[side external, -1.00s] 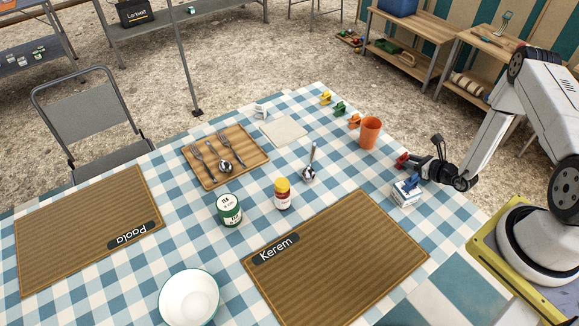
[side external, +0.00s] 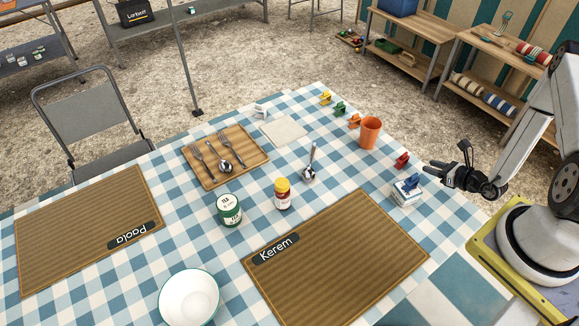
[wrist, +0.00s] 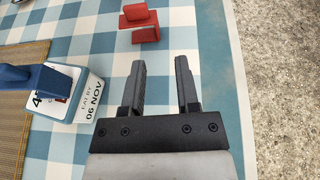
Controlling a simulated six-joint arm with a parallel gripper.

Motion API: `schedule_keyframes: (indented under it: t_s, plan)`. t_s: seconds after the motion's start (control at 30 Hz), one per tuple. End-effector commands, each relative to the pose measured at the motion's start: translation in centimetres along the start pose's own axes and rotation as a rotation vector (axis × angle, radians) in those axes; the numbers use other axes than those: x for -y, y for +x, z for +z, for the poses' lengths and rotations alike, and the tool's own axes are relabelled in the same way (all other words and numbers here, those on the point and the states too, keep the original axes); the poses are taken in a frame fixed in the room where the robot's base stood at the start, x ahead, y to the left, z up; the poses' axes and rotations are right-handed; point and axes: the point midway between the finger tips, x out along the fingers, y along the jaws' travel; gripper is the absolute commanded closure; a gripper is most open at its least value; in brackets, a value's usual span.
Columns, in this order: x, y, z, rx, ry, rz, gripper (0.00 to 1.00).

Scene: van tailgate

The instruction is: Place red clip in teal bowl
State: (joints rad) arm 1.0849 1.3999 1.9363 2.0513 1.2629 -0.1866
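The red clip (side external: 402,160) lies on the checked tablecloth near the table's right edge. In the wrist view the red clip (wrist: 140,22) is beyond my fingertips, a little left of centre, with a clear gap. My gripper (side external: 447,156) is to the right of the clip, at the table's edge. Its two fingers (wrist: 160,68) are apart with only cloth showing between them. The bowl (side external: 190,297) is at the front, white inside with a thin teal rim, and looks empty. It is far from my gripper.
A blue clip (side external: 406,184) sits on a small white dated block (side external: 408,197), close to my gripper. An orange cup (side external: 370,132) stands behind the red clip. A placemat (side external: 335,258), a jar (side external: 283,194) and a green tin (side external: 229,210) lie towards the bowl.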

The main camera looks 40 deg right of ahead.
Motion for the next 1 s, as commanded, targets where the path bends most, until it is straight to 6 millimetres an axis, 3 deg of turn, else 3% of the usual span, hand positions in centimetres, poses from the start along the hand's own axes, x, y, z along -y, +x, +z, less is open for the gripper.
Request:
schedule_keyframes:
  t_s: [0.67, 0.87, 1.0]
  plan:
    - [-0.5, 0.2, 0.6, -0.003, -0.019, 0.033, 0.6]
    - [-3.0, 1.0, 3.4, -0.017, -0.117, 0.195, 0.6]
    - [-6.2, 1.3, 6.2, -0.041, -0.241, 0.38, 0.6]
